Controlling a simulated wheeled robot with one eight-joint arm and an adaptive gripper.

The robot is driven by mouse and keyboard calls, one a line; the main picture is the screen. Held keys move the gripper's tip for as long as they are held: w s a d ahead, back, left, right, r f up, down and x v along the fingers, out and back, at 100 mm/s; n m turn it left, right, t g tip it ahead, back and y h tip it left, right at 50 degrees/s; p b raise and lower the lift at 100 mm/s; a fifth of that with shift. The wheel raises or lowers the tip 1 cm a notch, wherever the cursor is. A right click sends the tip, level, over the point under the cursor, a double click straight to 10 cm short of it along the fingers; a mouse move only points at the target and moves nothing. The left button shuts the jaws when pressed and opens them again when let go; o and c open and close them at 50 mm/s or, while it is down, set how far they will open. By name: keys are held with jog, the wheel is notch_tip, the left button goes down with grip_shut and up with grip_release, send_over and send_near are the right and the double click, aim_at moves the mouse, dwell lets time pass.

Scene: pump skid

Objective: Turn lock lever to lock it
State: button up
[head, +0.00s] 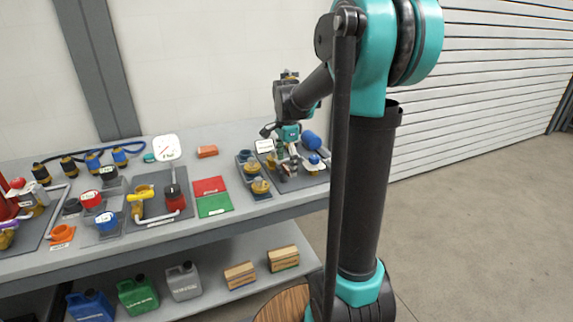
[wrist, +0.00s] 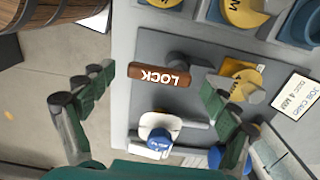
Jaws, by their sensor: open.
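The lock lever (wrist: 160,76) is a reddish-brown bar with white LOCK lettering, upside down in the wrist view. It lies crosswise over a grey plate (wrist: 225,50). My gripper (wrist: 158,80) is open, with one green finger left of the lever and the other right of it. I see no contact with the lever. In the head view my gripper (head: 288,160) is low over the right end of the bench, and it mostly hides the lever there.
In the wrist view, a white and blue fitting (wrist: 158,138) is below the lever and a yellow round part (wrist: 243,75) is right of it. A job card (wrist: 296,95) lies further right. The bench (head: 240,222) holds several other fittings to the left.

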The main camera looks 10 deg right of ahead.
aim_at(287, 168)
notch_tip(287, 168, up, 12)
dwell(0.6)
jog(key=s+d+f+n+t, duration=0.2)
jog(key=s+f+n+t, duration=0.2)
jog(key=s+f+n, duration=1.2)
jog(key=s+f, duration=0.6)
jog(key=f, duration=0.1)
jog(key=shift+f, duration=0.3)
